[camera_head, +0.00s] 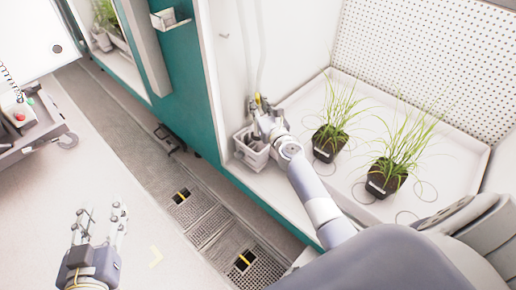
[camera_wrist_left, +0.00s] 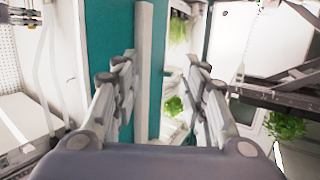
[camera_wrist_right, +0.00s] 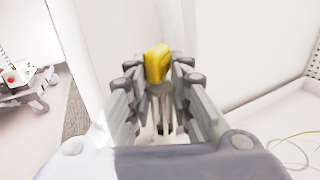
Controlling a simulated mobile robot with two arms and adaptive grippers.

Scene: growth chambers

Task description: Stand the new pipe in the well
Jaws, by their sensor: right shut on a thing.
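My right gripper (camera_head: 262,112) is inside the chamber, at its left side wall. In the right wrist view its fingers (camera_wrist_right: 158,85) are shut on a narrow piece with a yellow end (camera_wrist_right: 157,62). This looks like the pipe; most of it is hidden by the fingers. A little yellow (camera_head: 257,99) also shows at the fingertips in the head view. A small white holder (camera_head: 248,157), perhaps the well, is just below the gripper; I cannot tell whether the pipe is in it. My left gripper (camera_head: 99,225) is open and empty over the floor; its spread fingers show in the left wrist view (camera_wrist_left: 160,75).
Two potted grasses (camera_head: 328,143) (camera_head: 384,179) stand on the white chamber tray (camera_head: 445,150), right of my right arm. Pale tubes (camera_head: 262,45) hang along the chamber wall. A cart (camera_head: 30,128) stands at the left. The floor around my left gripper is clear.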

